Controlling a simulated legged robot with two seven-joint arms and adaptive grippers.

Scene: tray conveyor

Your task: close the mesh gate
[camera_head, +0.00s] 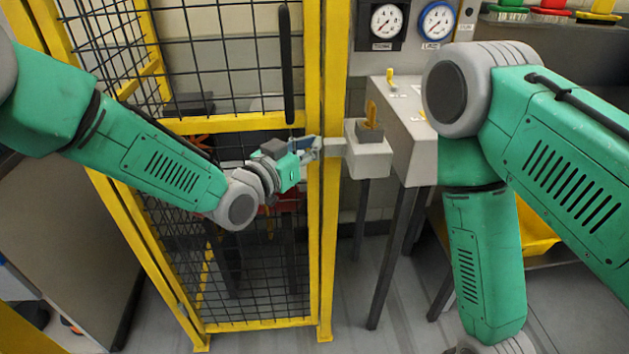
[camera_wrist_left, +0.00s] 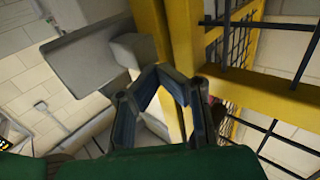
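The mesh gate (camera_head: 230,123) has a yellow frame and black wire mesh. Its right upright stands close beside a yellow post (camera_head: 335,60); I cannot tell whether a gap remains. A long black vertical handle (camera_head: 287,65) is on the gate's upper part. My left gripper (camera_head: 316,146) is in front of the gate's right edge, at mid height. In the left wrist view, the blue fingers (camera_wrist_left: 159,70) meet at their tips beside a yellow upright. No object shows between them; contact with the frame is unclear. My right gripper is out of view below the bottom edge.
A grey box with a yellow key-like piece (camera_head: 371,150) sits right of the post, near my left fingertips. A grey console (camera_head: 405,145) and two gauges (camera_head: 386,20) are further right. A yellow bin (camera_head: 537,230) is partly behind my right arm. Floor is clear in front.

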